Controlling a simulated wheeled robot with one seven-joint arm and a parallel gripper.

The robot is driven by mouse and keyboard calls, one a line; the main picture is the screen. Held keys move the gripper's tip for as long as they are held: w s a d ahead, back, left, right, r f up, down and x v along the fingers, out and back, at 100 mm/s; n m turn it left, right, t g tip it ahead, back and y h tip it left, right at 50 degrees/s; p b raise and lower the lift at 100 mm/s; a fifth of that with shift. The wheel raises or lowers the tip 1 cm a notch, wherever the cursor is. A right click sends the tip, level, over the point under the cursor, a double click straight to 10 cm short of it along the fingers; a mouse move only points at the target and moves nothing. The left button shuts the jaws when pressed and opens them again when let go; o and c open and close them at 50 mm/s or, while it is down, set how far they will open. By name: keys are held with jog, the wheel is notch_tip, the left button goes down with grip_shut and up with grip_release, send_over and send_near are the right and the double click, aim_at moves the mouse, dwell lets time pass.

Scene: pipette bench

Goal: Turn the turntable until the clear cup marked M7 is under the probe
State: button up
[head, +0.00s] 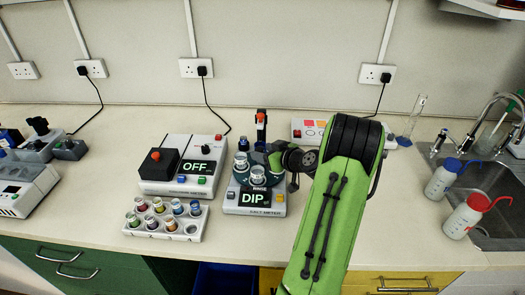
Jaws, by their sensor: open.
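The turntable (239,179) is a dark disc on the salt meter (237,208), whose screen reads DIP. Clear cups stand on it: one at the front (258,174) and one at the left (241,162). Their marks are too small to read, so I cannot tell which is M7. A dark upright post with an orange part (261,126) rises behind the disc; I cannot make out the probe's tip. My gripper (280,160) is at the right edge of the turntable, open, and partly hidden by my own wrist. I cannot tell whether it touches the disc or a cup.
Left of the salt meter stands another meter (177,187) reading OFF, with a rack (140,231) of coloured vials before it. A white panel with coloured patches (308,126) is behind my arm. Wash bottles (440,180) and a sink (488,205) are at right.

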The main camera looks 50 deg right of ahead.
jog(key=shift+w+f, duration=0.2)
jog(key=shift+w, duration=0.45)
grip_shut()
